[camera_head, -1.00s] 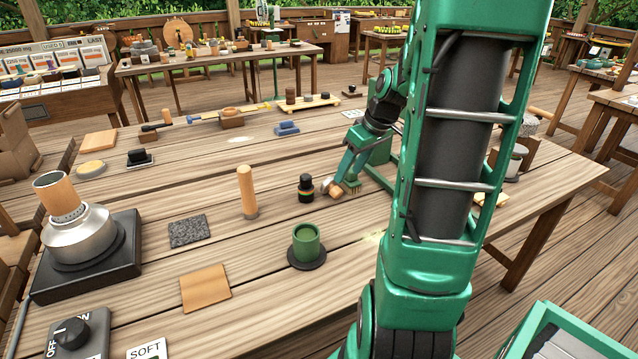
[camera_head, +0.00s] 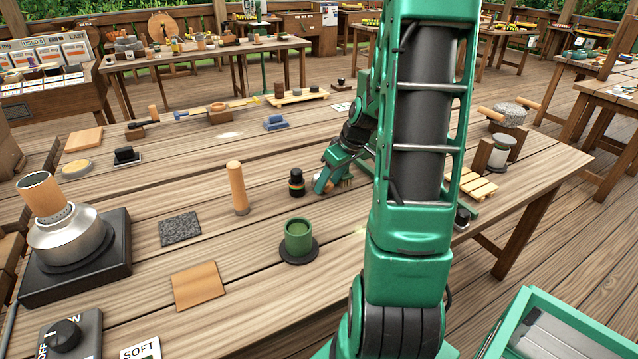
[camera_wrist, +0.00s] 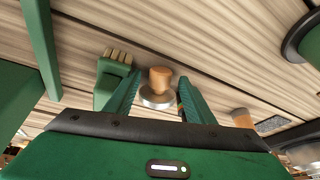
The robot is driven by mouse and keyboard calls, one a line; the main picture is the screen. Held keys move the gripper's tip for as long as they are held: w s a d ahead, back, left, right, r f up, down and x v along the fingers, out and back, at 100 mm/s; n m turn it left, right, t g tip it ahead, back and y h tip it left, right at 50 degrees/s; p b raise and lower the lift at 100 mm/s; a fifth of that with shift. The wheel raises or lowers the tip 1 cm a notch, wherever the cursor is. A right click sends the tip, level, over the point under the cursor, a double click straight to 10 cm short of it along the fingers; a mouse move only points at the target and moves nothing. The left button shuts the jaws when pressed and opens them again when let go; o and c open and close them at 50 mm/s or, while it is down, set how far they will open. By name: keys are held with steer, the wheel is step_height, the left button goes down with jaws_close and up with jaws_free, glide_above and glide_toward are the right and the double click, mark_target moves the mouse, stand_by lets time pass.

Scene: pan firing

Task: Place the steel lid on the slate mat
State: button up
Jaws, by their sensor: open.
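The steel lid (camera_wrist: 155,99), a small steel disc with a wooden knob, shows in the wrist view between the two fingers of my gripper (camera_wrist: 157,77). The fingers are open on either side of it, and I cannot tell whether they touch it. The slate mat (camera_head: 180,229), a dark speckled square, lies bare on the table to the left.
A wooden cylinder (camera_head: 237,188) stands between the mat and my gripper. A green cup (camera_head: 298,239) on a dark disc stands in front of the gripper. A bristled green brush (camera_wrist: 113,80) lies close to the left finger. A burner (camera_head: 70,240) stands at left.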

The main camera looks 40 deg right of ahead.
steer(key=shift+w+f, duration=0.15)
steer(key=shift+f, duration=0.25)
steer(key=c, duration=1.2)
steer(key=shift+c, duration=0.2)
steer(key=shift+r, duration=0.15)
